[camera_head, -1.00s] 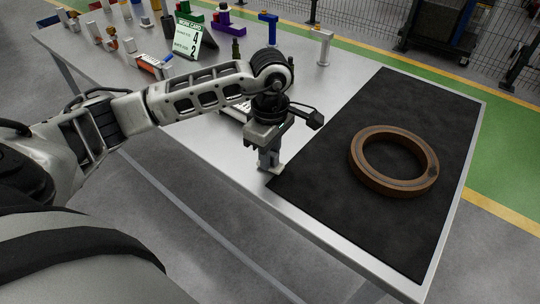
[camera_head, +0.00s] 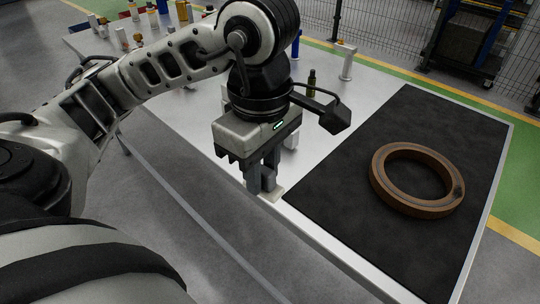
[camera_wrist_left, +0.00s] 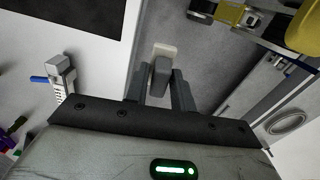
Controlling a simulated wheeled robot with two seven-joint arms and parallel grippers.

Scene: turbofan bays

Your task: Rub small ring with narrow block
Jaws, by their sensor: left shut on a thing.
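The ring (camera_head: 400,201), brown and thick, lies flat on the black mat (camera_head: 335,195). A dark spot shows on its right side. My left gripper (camera_head: 263,184) points down near the table's front edge, left of the mat and apart from the ring. It is shut on the narrow block (camera_wrist_left: 160,76), a grey piece with a pale pad at its end, best seen in the left wrist view. In the head view only the block's pale end (camera_head: 273,195) shows below the fingers. My right gripper is in neither view.
The metal table (camera_head: 185,118) carries several small coloured parts at its far left. A dark bottle-like piece (camera_head: 311,84) and a pale post (camera_head: 347,62) stand behind the gripper. The mat around the ring is clear. A wire fence stands beyond.

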